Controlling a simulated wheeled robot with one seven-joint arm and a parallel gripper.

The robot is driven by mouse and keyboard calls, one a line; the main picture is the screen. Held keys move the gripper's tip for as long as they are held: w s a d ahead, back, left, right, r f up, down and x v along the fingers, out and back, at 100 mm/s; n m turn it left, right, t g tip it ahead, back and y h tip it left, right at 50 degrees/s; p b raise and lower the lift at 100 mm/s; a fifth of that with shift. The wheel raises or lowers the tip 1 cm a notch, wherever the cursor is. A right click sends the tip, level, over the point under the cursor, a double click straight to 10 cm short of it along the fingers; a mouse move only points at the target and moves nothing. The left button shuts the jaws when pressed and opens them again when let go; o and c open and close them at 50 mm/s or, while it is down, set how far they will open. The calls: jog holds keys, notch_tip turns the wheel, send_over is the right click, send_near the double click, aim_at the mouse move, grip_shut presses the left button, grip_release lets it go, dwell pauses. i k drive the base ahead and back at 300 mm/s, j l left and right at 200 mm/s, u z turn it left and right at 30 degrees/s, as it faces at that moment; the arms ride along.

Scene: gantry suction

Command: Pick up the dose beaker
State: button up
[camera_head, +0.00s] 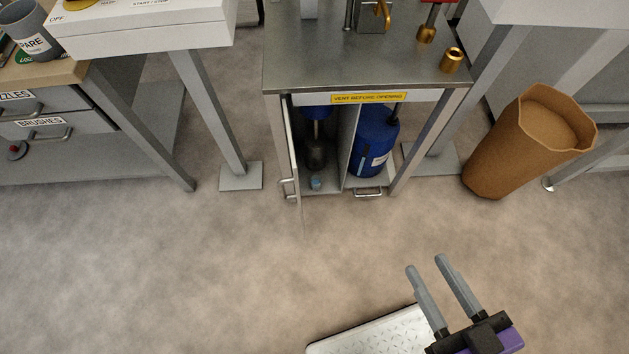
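A small light-blue cup (316,183), which looks like the dose beaker, stands on the floor of the open cabinet (343,187) under the metal bench. It is near the front of the left compartment, in front of a dark vessel (316,150). It is too small to see any marking or contents. My gripper (425,262) is at the lower right, in front of the cabinet and well apart from the cup. Its two grey fingers are parallel with a gap between them, and nothing is held.
The cabinet's left door (291,150) stands open edge-on. A blue canister (372,142) fills the right compartment. Bench legs flank the cabinet. A brown paper bag (526,140) stands at the right, and a drawer unit (60,135) at the left. The floor in front is clear.

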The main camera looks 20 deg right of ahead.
aim_at(316, 180)
jog(key=i+l, duration=0.25)
jog(key=i+l+u, duration=0.15)
jog(key=l, duration=0.25)
jog(key=i+l, duration=0.35)
jog(key=i+l+u, duration=0.15)
jog(key=l, duration=0.25)
jog(key=i+u, duration=0.1)
jog(key=u, duration=0.85)
